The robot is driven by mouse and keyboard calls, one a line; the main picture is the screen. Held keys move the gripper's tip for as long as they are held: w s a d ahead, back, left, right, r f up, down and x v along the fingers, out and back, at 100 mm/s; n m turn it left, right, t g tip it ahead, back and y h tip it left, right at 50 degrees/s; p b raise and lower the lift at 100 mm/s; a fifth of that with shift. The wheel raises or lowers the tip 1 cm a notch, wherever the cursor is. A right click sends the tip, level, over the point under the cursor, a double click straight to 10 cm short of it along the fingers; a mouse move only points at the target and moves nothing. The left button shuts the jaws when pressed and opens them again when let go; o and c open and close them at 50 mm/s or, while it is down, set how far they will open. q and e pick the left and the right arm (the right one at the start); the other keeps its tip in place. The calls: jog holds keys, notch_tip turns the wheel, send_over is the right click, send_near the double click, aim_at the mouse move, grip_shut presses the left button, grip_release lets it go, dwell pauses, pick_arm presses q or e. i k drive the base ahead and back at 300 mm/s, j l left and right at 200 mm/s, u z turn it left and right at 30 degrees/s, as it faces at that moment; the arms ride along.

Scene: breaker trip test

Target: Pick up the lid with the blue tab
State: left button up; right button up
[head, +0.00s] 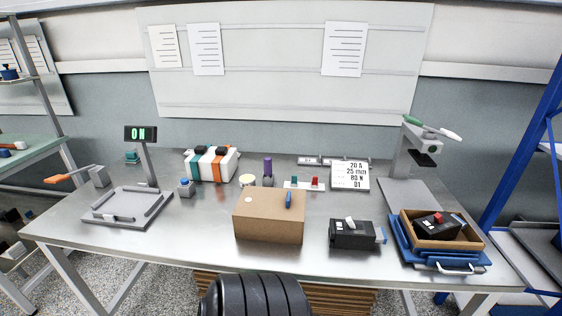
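A brown box (268,226) stands near the front middle of the bench. Its flat top, which looks like a lid (265,203), carries an upright blue tab (289,200) right of centre and a small pale round spot at left. The top lies level on the box; I cannot make out a seam between them. What is inside the box is hidden. Neither of my grippers is in view, and nothing touches the lid.
A black breaker-like block (352,234) with a blue end piece sits right of the box. A blue tray (407,246) holds a wooden box with another black block. A grey fixture (127,208) with a display reading ON stands left. A lever press (402,165) stands back right.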

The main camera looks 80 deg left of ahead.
aim_at(261, 213)
jog(key=u, duration=2.4)
jog(key=l+z, duration=0.1)
jog(key=z, duration=0.25)
jog(key=k+l+z, duration=0.1)
jog(key=z, duration=0.25)
jog(key=l+z, duration=0.15)
jog(key=z, duration=0.2)
jog(key=u, duration=1.25)
